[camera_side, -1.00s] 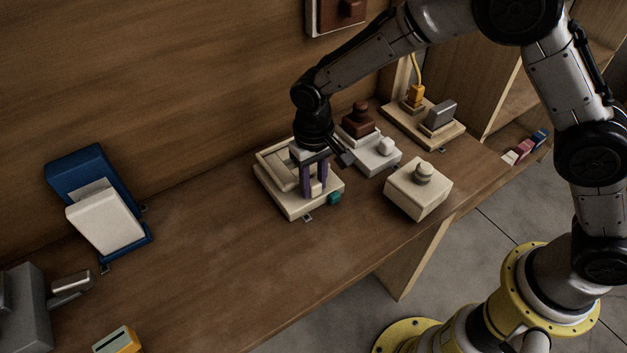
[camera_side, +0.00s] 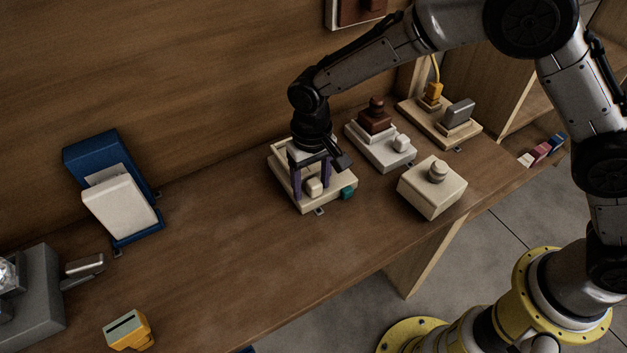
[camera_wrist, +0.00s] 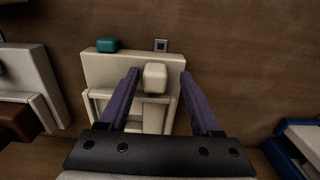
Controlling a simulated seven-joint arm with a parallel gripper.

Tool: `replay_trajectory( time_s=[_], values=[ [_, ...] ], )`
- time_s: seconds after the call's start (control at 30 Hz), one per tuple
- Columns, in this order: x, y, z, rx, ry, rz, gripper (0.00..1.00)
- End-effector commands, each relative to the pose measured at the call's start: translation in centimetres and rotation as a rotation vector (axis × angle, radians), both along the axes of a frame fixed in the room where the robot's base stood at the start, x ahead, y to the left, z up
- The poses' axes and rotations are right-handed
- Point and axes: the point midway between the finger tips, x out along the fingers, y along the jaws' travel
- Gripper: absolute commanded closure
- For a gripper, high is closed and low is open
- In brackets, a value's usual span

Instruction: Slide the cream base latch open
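The cream base (camera_side: 333,200) sits on the bench with a raised frame at its back. Its blocky cream latch knob (camera_side: 314,186) stands on the front part, left of a teal block (camera_side: 348,192). In the wrist view the knob (camera_wrist: 155,78) lies between my finger lines, nearer the left finger, and the teal block (camera_wrist: 107,45) is at the base's far left corner. My gripper (camera_side: 310,183) is over the base with its two purple fingers spread wide. In the wrist view my gripper (camera_wrist: 161,72) is open, with visible gaps to the knob. Finger height above the base is hard to judge.
A white base with a brown knob (camera_side: 376,115) and a cream box with a round knob (camera_side: 432,187) stand close on the right. A wooden base with a grey lever (camera_side: 458,112) is farther back. A blue stand (camera_side: 90,155) is left. The bench between is clear.

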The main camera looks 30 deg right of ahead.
Motion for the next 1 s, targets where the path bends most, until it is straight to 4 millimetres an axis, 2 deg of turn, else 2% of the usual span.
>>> replay_trajectory(
  time_s=[0.23, 0.37, 0.8, 1.0],
  values=[
    [0.0, -0.2, 0.1, -0.003, 0.002, 0.000, 0.35],
    [0.0, -0.1, 1.2, -0.002, 0.000, 0.000, 0.35],
    [0.0, -0.1, 10.2, 0.001, -0.003, 0.000, 0.35],
    [0.0, -0.1, 12.9, 0.000, -0.001, 0.000, 0.35]
  ],
)
